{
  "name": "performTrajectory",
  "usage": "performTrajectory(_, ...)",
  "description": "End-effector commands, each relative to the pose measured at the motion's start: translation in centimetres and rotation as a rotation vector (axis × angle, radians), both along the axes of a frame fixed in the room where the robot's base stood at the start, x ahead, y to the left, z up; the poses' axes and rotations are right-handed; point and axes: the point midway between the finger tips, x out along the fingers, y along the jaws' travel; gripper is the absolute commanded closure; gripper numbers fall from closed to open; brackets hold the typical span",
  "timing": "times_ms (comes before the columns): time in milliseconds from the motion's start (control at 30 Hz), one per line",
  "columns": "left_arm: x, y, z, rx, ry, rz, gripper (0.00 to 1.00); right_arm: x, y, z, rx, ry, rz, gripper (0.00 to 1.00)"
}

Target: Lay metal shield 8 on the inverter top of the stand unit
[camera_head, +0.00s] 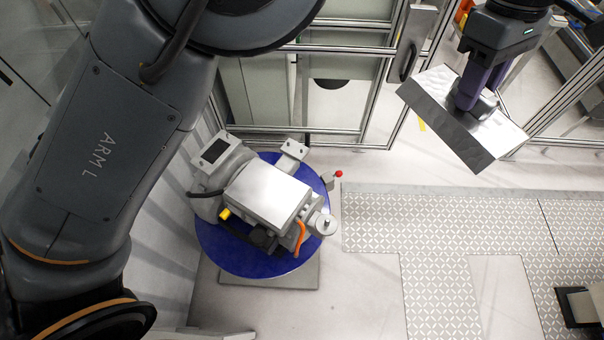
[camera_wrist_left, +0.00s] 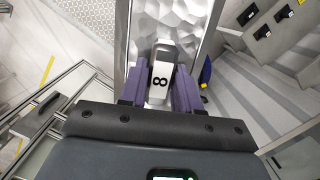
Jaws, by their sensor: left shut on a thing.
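Metal shield 8 (camera_head: 432,93), a bright bent metal plate, hangs tilted at the upper right of the head view, well away from the stand unit. My left gripper (camera_head: 474,92) is shut on it from above. In the left wrist view, the purple fingers (camera_wrist_left: 160,90) close on the shield's grey block marked 8 (camera_wrist_left: 161,78), with the rippled, shiny plate (camera_wrist_left: 168,22) beyond. The stand unit (camera_head: 213,175) sits on a blue round base at the centre left. Its inverter top (camera_head: 267,193) is a flat, silvery, bare surface. My right gripper is not in view.
A patterned floor mat (camera_head: 440,290) lies at the right. Open air separates the shield from the unit.

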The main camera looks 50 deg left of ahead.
Motion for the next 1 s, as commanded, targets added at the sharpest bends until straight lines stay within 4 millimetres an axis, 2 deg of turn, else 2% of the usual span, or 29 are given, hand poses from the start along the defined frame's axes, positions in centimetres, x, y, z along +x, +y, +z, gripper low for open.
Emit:
performTrajectory(33, 0.2, 0.3, -1.4, -0.004, 0.004, -0.007, 1.0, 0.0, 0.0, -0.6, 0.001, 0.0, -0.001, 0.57)
performTrajectory(167, 0.7, 1.0, -4.6, -0.006, 0.006, -0.021, 1.0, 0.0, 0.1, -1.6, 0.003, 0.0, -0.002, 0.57)
performTrajectory(267, 1.1, 1.9, -7.9, -0.007, 0.006, -0.023, 1.0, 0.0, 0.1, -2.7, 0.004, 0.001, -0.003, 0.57)
performTrajectory(367, 1.5, 3.4, -12.1, -0.008, 0.009, -0.011, 1.0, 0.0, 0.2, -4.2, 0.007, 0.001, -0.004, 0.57)
performTrajectory(500, 1.7, 6.9, -19.0, -0.009, 0.009, 0.05, 1.0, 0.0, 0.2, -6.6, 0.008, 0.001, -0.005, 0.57)
performTrajectory(667, 1.1, 11.7, -26.1, -0.007, 0.007, 0.148, 1.0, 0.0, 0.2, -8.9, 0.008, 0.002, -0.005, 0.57)
performTrajectory(867, -1.3, 18.1, -34.6, -0.003, 0.006, 0.278, 1.0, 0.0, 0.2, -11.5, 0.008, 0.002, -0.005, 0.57)
performTrajectory(1000, -4.0, 22.3, -40.3, -0.002, 0.006, 0.365, 1.0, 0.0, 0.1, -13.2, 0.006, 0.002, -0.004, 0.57)
